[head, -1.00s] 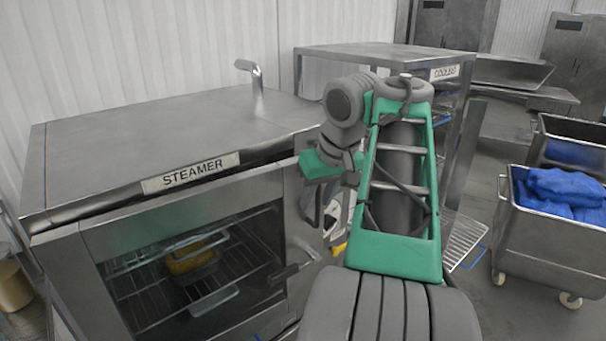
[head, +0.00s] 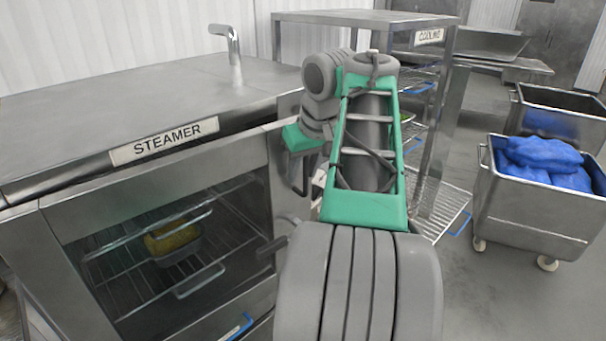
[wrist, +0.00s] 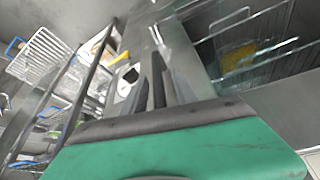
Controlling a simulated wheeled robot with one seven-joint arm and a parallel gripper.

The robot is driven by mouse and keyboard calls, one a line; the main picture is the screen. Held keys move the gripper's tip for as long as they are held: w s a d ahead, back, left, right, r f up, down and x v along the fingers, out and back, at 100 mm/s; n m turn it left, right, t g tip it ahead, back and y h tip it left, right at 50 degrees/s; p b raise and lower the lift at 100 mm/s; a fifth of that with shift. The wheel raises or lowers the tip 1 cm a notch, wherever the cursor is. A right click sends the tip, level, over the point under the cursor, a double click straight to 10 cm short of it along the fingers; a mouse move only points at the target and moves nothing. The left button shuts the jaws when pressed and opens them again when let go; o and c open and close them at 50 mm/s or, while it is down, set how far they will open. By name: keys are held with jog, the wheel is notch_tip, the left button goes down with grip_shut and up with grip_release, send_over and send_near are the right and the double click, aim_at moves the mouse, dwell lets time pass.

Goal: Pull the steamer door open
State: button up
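The steel steamer (head: 150,190) stands at the left in the head view, with a label on its front top edge. Its glazed door (head: 57,222) shows wire racks and a yellow food block in a pan (head: 172,240). A dark handle (head: 272,246) is at the right side of the door; I cannot tell whether the door is ajar. My gripper (head: 300,185) hangs beside the door's upper right, partly hidden by my arm. In the wrist view its dark fingers (wrist: 160,82) are close together, blurred against steel; whether they hold anything is unclear.
A cooling rack (head: 365,18) with wire shelves stands behind my arm, one shelf (head: 440,205) sticking out low. A wheeled steel bin (head: 530,210) with blue bags is at the right, another bin (head: 560,115) behind it. Bare floor lies between the rack and the bin.

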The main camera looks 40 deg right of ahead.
jog(key=shift+c, duration=0.5)
grip_shut()
dwell(0.8)
